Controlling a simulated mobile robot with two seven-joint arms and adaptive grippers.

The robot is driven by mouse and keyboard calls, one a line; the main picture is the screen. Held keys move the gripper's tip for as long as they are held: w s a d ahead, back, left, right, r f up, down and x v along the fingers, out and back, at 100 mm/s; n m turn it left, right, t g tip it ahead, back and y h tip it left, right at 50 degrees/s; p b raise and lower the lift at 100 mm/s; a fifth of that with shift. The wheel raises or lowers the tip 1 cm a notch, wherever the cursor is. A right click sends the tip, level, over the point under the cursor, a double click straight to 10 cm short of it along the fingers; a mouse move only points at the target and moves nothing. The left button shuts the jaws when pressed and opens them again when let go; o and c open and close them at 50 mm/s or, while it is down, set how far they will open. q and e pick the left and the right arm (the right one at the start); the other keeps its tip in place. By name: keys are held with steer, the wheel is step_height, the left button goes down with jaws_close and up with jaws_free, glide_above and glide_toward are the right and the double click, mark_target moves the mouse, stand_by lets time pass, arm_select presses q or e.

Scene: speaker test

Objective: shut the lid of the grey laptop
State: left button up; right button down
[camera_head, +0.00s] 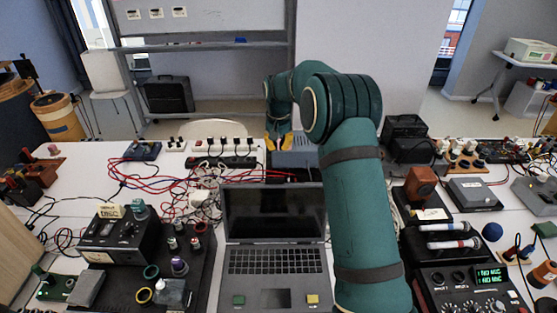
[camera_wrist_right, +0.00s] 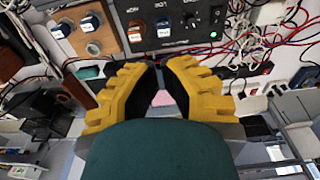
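The grey laptop (camera_head: 275,262) stands open on the white table in the middle of the head view, keyboard facing me. Its lid (camera_head: 272,212) is raised, with the dark screen facing me. My right arm reaches past the laptop's right side. My right gripper (camera_head: 279,143) is beyond the lid, apart from it, with yellow fingers pointing down. In the right wrist view the two yellow fingers of the right gripper (camera_wrist_right: 161,68) stand apart with nothing held between them. The laptop cannot be made out in that view. My left gripper is not in view.
A black control box (camera_head: 120,238) and small knobs stand left of the laptop. A metering unit with green digits (camera_head: 475,285) stands at the right. Red cables (camera_head: 245,178) and a power strip (camera_head: 222,162) lie behind the lid. The table is crowded.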

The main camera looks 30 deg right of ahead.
step_height(320, 180, down, 9)
steer(key=s+a, duration=0.1)
steer(key=s, duration=0.1)
steer(key=shift+s+a, duration=0.3)
steer(key=shift+r, duration=0.1)
stand_by(0.3)
